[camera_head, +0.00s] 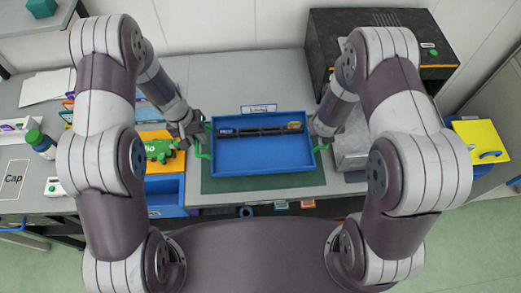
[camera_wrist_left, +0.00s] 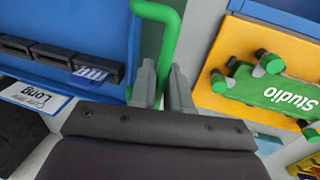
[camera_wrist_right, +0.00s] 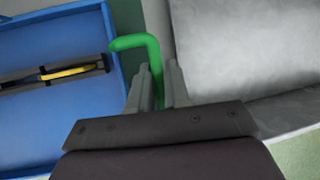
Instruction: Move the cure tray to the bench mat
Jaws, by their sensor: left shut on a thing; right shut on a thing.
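The cure tray (camera_head: 262,161) is a blue tray with a green handle at each side and a row of dark items inside. It is over the dark green bench mat (camera_head: 312,188), whose edges show around it; I cannot tell whether it rests on the mat or hangs just above. My left gripper (camera_head: 199,143) is shut on the left green handle, which also shows in the left wrist view (camera_wrist_left: 158,45). My right gripper (camera_head: 318,140) is shut on the right green handle, also seen in the right wrist view (camera_wrist_right: 152,62).
A label card (camera_head: 258,109) stands behind the tray. An orange tray with a green "Studio" toy (camera_head: 160,150) is close on the left. A grey metal block (camera_head: 352,150) is close on the right, below a black machine (camera_head: 400,45). A green-capped bottle (camera_head: 38,141) stands far left.

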